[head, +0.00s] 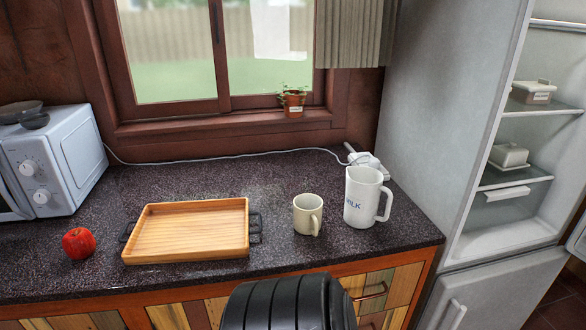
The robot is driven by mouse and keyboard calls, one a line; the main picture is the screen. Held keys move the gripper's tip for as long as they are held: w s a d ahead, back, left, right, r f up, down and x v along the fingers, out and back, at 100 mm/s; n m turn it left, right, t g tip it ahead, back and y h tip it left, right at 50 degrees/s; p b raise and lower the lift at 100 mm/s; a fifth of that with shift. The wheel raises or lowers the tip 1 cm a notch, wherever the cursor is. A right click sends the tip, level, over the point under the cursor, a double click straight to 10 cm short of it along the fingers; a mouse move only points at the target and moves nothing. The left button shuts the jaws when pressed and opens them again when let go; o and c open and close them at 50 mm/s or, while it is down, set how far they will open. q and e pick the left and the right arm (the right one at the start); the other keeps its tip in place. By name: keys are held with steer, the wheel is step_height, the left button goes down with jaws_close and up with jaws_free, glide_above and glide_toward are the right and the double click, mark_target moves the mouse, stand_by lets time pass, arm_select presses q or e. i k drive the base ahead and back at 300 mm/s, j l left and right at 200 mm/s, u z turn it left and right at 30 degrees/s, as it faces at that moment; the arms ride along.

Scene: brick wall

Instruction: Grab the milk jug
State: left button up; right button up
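The white milk jug (361,198) stands upright on the dark speckled countertop (190,180), near its right end. It has blue "MILK" lettering on its front, and its handle points right. A smaller cream mug (307,214) stands just left of it, apart from it, with its handle toward the front right. Neither of my grippers shows in the head view. A black ribbed part, probably of my own arm, shows at the bottom middle, in front of the drawers.
A wooden tray (190,232) with black handles lies left of the mug, and a red apple (78,243) lies left of the tray. A microwave (55,160) is at far left. An open fridge (520,150) stands at right. A potted plant (293,103) sits on the windowsill.

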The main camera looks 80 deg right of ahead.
mark_target(364, 187)
steer(key=z, duration=2.8)
